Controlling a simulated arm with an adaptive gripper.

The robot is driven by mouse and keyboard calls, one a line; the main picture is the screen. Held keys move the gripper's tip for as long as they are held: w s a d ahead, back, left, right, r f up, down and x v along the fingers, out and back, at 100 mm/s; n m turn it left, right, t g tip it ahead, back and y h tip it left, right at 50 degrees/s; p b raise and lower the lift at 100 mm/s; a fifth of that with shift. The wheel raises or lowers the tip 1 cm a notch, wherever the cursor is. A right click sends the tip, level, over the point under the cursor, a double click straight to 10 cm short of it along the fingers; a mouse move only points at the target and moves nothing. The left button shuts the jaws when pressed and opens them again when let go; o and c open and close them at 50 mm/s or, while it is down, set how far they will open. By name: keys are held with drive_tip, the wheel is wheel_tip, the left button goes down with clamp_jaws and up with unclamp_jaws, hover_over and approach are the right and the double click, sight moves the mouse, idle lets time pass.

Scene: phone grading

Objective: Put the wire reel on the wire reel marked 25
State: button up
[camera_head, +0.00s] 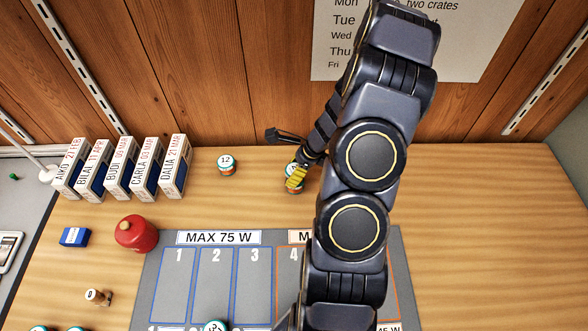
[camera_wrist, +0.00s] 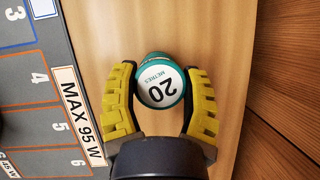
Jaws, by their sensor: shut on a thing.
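My gripper (camera_wrist: 161,72) is shut on a white-topped, teal-sided wire reel (camera_wrist: 160,85) marked "20 METRES" in the wrist view. The yellow fingers are at its two sides. In the head view my gripper (camera_head: 295,178) is at the back of the wooden table, and its finger and my arm partly hide the reel (camera_head: 292,190). I cannot tell whether the reel touches the table or anything under it. Another reel (camera_head: 227,162), marked 12, stands to the left. A further reel (camera_head: 215,325) is cut off at the bottom edge, its number unclear. I cannot make out a reel marked 25.
A grey mat (camera_head: 210,280) with numbered cells lies in front. A red canister (camera_head: 136,233), a blue box (camera_head: 75,237), a wooden peg (camera_head: 98,297) and a row of named boxes (camera_head: 120,168) are at left. The table's right side (camera_head: 490,230) is clear. A wooden wall stands behind.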

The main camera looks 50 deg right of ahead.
drive_tip(key=shift+f, duration=0.1)
drive_tip(key=o, duration=1.1)
